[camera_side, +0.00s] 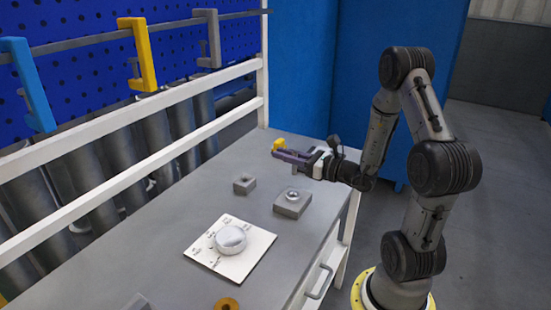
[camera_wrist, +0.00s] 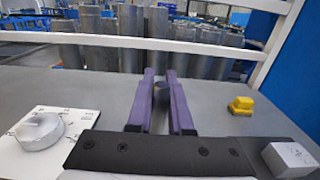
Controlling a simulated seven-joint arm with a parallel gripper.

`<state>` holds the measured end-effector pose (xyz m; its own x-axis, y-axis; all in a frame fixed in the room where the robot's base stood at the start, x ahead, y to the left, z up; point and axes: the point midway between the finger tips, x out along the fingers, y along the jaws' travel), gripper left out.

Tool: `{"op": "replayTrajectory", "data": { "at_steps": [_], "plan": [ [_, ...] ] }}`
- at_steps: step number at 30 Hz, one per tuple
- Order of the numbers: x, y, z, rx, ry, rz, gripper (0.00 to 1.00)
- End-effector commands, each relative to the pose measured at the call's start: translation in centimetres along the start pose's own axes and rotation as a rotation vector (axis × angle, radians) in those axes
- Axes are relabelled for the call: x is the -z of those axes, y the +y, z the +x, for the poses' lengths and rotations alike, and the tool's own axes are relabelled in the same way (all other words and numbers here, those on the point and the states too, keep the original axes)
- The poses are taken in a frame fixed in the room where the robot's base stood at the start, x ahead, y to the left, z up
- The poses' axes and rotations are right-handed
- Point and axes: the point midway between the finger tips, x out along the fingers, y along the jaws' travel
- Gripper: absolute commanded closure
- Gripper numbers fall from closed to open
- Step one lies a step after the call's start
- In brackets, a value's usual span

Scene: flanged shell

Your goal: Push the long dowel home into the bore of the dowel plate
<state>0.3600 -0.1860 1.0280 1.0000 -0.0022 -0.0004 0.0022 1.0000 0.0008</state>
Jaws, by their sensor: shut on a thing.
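My gripper (camera_side: 276,154), with purple fingers, reaches out level above the far part of the table in the side view. In the wrist view its fingers (camera_wrist: 160,75) point away, with a narrow gap between them. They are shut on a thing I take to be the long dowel. Its shape is mostly hidden, and I cannot make out its ends. A small grey block with a dark hole in its top (camera_side: 244,184), probably the dowel plate, stands on the table below and left of my gripper. The dowel appears apart from it.
A grey block with a silver round top (camera_side: 292,203) stands nearby. A yellow piece (camera_wrist: 242,105) and a pale block (camera_wrist: 290,158) lie right in the wrist view. A white rail (camera_side: 130,175) lines the back.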

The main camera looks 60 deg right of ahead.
Motion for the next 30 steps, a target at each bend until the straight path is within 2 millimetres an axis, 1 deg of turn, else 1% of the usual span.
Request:
{"op": "replayTrajectory", "data": {
  "at_steps": [7, 11, 22, 30],
  "plan": [
    [0.0, 0.0, 0.0, -0.002, -0.001, -0.002, 1.0],
    [0.5, 0.0, 0.0, -0.003, 0.0, -0.001, 1.0],
    [3.7, 0.1, 0.0, -0.003, 0.001, 0.001, 1.0],
    [5.4, 0.0, 0.0, -0.003, 0.0, 0.0, 1.0]
  ]
}}
